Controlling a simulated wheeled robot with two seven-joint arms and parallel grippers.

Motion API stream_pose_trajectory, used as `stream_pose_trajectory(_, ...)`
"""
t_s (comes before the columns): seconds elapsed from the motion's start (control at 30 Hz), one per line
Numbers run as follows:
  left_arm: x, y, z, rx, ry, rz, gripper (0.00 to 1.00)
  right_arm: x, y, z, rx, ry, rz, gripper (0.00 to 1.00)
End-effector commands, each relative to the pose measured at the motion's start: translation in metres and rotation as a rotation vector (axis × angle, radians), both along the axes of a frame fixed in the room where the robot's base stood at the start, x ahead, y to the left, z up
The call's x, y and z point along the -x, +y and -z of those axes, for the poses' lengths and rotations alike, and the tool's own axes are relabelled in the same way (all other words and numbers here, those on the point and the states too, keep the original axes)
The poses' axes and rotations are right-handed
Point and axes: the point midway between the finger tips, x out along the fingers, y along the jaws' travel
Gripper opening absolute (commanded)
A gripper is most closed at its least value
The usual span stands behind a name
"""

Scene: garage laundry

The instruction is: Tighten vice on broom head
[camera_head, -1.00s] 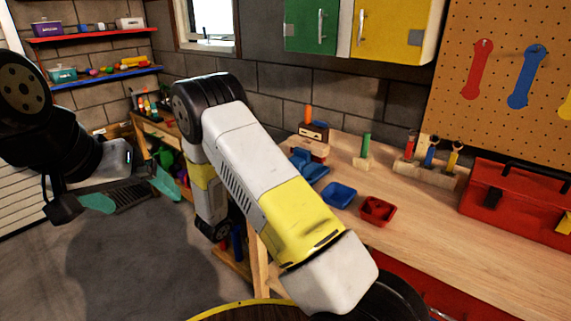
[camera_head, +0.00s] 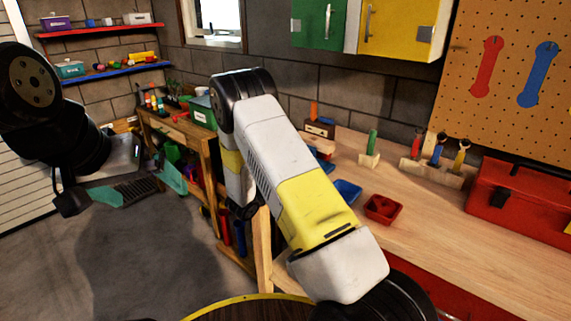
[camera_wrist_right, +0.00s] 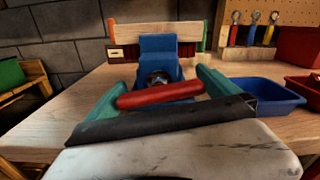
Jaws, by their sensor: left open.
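The blue vice (camera_wrist_right: 158,58) stands on the workbench straight ahead in the right wrist view. Its red handle bar (camera_wrist_right: 160,93) lies crosswise in front of it. My right gripper (camera_wrist_right: 163,80) has its teal fingers wide apart, one near each end of the bar; I cannot tell whether they touch it. A pale wooden piece (camera_wrist_right: 157,31), perhaps the broom head, shows behind the vice's top; whether it sits between the jaws is hidden. In the head view my right arm covers most of the vice. My left gripper (camera_head: 137,188) is open and empty over the floor at left.
A blue tray (camera_head: 347,191) and a red tray (camera_head: 384,209) lie on the workbench (camera_head: 460,240). A tool rack (camera_head: 432,172) and a red toolbox (camera_head: 515,195) stand farther right. A wooden shelf unit (camera_head: 185,135) stands behind at left.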

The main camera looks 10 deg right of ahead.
Motion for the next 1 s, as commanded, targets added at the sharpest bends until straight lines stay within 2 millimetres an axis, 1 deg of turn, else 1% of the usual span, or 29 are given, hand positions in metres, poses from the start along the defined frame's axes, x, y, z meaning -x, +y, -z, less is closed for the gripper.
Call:
stream_pose_trajectory(0.03, 0.0, 0.0, 0.0, 0.0, 0.0, 0.0, 1.0, 0.0001, 0.0001, 0.0, 0.0, 0.0, 0.0, 0.9)
stream_pose_trajectory(0.23, 0.0, 0.0, 0.0, 0.0, 0.0, 0.0, 1.0, 0.0001, 0.0003, 0.0, 0.0, 0.0, 0.0, 0.51)
stream_pose_trajectory(0.37, 0.0, 0.0, 0.0, 0.0, 0.0, 0.0, 1.0, 0.0, 0.001, -0.0001, -0.015, -0.021, -0.001, 0.5)
stream_pose_trajectory(0.6, 0.0, 0.0, 0.0, 0.0, 0.0, 0.0, 1.0, -0.0005, 0.0016, 0.0003, -0.104, -0.132, -0.002, 0.5)
stream_pose_trajectory(0.87, 0.0, 0.0, 0.0, 0.0, 0.0, 0.0, 1.0, -0.0003, 0.0016, 0.0004, -0.111, -0.14, -0.002, 0.5)
stream_pose_trajectory(0.9, 0.0, 0.0, 0.0, 0.0, 0.0, 0.0, 1.0, -0.0003, 0.0016, 0.0004, -0.111, -0.14, -0.002, 0.93)
stream_pose_trajectory(0.93, 0.0, 0.0, 0.0, 0.0, 0.0, 0.0, 1.0, -0.0003, 0.0016, 0.0004, -0.11, -0.14, -0.001, 0.99)
stream_pose_trajectory(1.0, 0.0, 0.0, 0.0, 0.0, 0.0, 0.0, 1.0, -0.0003, 0.0015, 0.0003, -0.11, -0.14, -0.001, 1.0)
